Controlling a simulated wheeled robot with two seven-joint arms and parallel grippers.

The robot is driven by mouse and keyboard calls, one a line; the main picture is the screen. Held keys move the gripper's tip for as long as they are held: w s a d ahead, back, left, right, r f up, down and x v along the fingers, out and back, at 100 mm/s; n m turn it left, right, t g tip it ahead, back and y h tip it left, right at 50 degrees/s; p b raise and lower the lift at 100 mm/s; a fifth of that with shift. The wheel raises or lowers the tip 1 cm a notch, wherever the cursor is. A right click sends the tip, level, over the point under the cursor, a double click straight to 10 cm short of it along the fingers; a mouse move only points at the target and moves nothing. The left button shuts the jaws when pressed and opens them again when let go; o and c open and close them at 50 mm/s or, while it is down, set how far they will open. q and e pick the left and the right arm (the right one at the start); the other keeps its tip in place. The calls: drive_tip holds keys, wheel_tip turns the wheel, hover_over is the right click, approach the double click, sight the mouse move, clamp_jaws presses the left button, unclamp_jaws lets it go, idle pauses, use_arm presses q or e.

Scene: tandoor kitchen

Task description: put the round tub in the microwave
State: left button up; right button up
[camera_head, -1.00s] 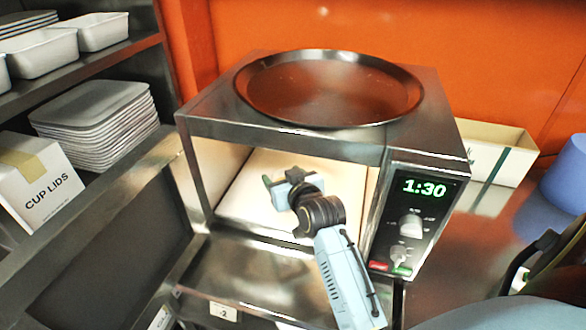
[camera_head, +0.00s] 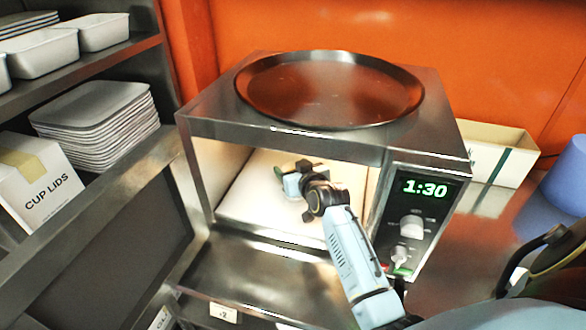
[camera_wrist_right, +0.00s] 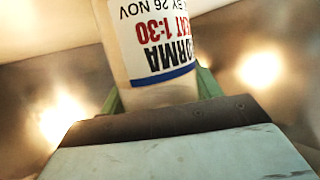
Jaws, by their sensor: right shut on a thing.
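The microwave (camera_head: 290,137) stands open, its lit cavity facing me and its door lowered to the left front. My right gripper (camera_head: 283,172) is inside the cavity, over the pale floor. In the right wrist view the round tub (camera_wrist_right: 152,45) is between the green fingers of the gripper, which are shut on it. The tub is whitish with a printed label reading "KORMA" and "HEAT 1:30" upside down, only partly visible. In the head view the tub is hidden by the gripper and wrist. I cannot tell whether it touches the cavity floor. My left gripper is not in view.
A round dark tray (camera_head: 330,90) lies on top of the microwave. The control panel (camera_head: 418,225) shows 1:30. A shelf at left holds stacked trays (camera_head: 95,118) and a cup lids box (camera_head: 38,180). An open carton (camera_head: 497,158) and blue container (camera_head: 567,175) are at right.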

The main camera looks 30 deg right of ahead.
drive_tip(key=shift+f, duration=0.1)
drive_tip(key=o, duration=1.2)
drive_tip(key=shift+c, duration=0.2)
drive_tip(key=shift+s, duration=0.1)
drive_tip(key=v, duration=1.2)
drive_tip(key=shift+p, duration=0.45)
